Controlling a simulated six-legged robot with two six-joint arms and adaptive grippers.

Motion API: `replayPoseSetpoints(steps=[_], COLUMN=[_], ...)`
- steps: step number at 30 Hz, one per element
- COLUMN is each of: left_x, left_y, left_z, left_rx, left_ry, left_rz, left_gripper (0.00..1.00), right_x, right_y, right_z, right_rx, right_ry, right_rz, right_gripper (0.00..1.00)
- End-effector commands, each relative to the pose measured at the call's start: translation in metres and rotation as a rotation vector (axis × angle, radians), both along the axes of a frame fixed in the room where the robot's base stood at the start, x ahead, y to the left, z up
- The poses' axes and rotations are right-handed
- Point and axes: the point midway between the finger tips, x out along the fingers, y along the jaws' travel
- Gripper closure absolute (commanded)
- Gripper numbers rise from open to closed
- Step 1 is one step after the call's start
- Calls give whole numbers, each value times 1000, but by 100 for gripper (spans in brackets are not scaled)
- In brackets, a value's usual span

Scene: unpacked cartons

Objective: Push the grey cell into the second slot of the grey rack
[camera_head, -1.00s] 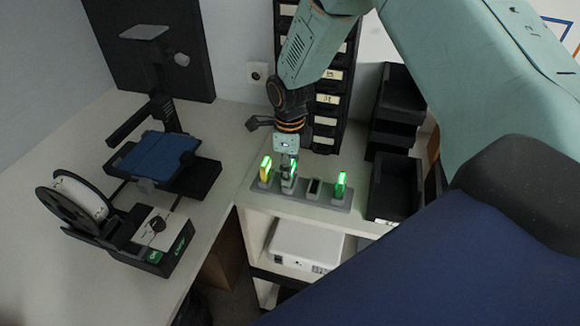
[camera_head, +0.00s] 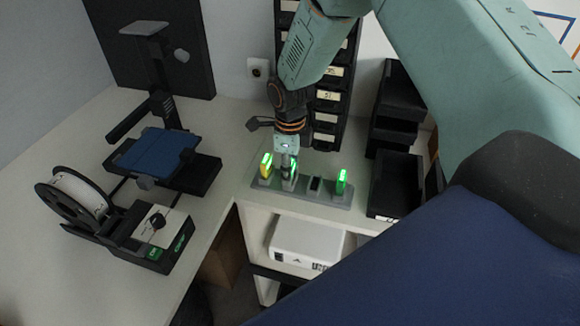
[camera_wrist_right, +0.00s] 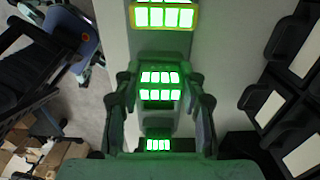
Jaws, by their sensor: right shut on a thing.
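The grey rack (camera_head: 325,201) stands on the white bench in the head view, with a row of slots. A yellow cell with green lights (camera_head: 265,166) stands in its left end slot, and another green-lit cell (camera_head: 341,182) at its right end. The third slot (camera_head: 316,184) is empty. My right gripper (camera_head: 288,160) points down over the second slot, shut on the grey cell (camera_wrist_right: 160,86). In the right wrist view its fingers flank the cell's green lights. The gripper partly hides the cell's base, so I cannot tell how deep it sits. My left gripper is not in view.
Black bins (camera_head: 396,185) stand just right of the rack, and a labelled drawer tower (camera_head: 328,98) stands behind it. A 3D printer (camera_head: 165,155) and a spool device (camera_head: 150,235) fill the left bench. A white box (camera_head: 305,243) sits on the shelf below.

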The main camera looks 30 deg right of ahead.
Motion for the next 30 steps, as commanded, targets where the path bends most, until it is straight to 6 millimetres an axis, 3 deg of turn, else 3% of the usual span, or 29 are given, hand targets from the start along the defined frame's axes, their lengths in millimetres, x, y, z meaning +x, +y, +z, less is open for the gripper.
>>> replayPoseSetpoints(steps=[5,6,15,25,30], left_x=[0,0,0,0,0], left_y=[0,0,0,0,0], left_z=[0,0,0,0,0], left_rx=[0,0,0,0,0], left_ry=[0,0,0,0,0], left_rz=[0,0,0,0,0], left_gripper=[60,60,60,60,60], right_x=[0,0,0,0,1], right_y=[0,0,0,0,0], right_z=[0,0,0,2,23], right_rx=[0,0,0,1,1], right_ry=[0,0,0,-1,-4], right_rz=[0,0,0,0,-1], right_gripper=[100,58,33,33,33])
